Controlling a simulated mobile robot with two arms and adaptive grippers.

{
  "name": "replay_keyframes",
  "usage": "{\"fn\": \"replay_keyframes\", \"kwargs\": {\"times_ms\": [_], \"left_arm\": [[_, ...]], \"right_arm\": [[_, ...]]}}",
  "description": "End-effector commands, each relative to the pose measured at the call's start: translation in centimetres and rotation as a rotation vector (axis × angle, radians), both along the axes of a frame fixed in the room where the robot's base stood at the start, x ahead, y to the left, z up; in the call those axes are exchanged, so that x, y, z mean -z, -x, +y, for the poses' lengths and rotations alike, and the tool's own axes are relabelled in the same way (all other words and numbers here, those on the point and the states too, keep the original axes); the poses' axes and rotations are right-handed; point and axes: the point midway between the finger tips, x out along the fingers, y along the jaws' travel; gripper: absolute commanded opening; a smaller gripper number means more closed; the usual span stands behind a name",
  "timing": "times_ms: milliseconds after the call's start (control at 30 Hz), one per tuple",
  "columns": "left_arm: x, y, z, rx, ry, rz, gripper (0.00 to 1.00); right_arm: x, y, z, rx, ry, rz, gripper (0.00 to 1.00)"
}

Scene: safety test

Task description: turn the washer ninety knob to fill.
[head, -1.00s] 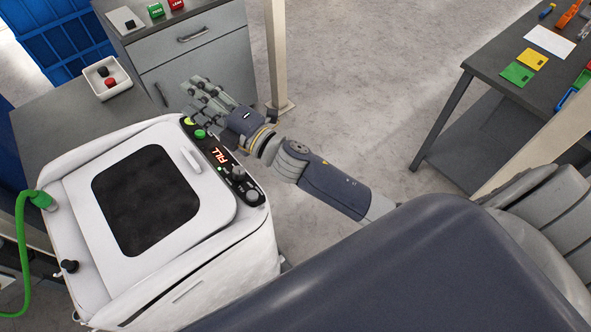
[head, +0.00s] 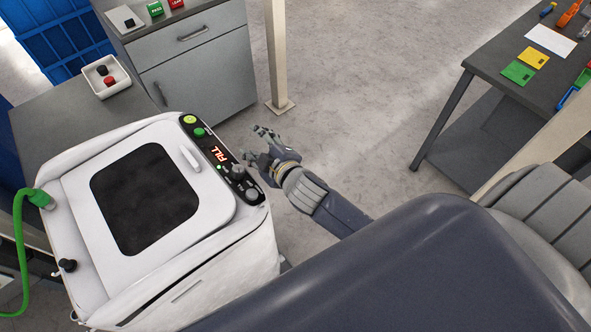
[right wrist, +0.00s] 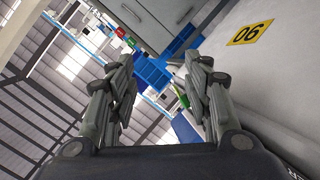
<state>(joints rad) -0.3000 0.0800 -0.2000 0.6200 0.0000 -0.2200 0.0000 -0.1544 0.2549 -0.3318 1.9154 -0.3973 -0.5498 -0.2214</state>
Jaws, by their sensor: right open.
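The white washer (head: 225,235) stands at the left with a dark window in its lid. Two knobs sit at the panel's near end: a grey upper knob (head: 238,170) and a lower knob (head: 252,194). My right gripper (head: 256,143) is open and empty, just right of the panel, close to the upper knob; I cannot tell the exact gap. In the right wrist view its open fingers (right wrist: 160,80) have nothing between them. My left gripper is out of view.
A green button (head: 199,132) and a yellow-green button (head: 189,120) sit at the panel's far end. A grey cabinet (head: 200,62) and a beige post (head: 277,55) stand behind. A dark table (head: 480,62) is at the right. Open floor lies between.

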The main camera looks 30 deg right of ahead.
Motion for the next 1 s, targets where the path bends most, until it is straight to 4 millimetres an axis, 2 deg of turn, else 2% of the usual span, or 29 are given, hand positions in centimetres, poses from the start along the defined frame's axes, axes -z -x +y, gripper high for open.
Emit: {"fn": "replay_keyframes", "kwargs": {"times_ms": [100,667,1000], "left_arm": [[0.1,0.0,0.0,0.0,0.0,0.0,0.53],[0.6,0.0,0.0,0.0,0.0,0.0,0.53],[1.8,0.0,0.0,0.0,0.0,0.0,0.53]], "right_arm": [[2.1,1.3,-0.8,0.046,-0.041,0.073,0.46],[10.8,8.0,-3.0,0.232,-0.198,0.386,0.46],[17.5,9.7,-3.3,0.252,-0.213,0.469,0.46]]}}
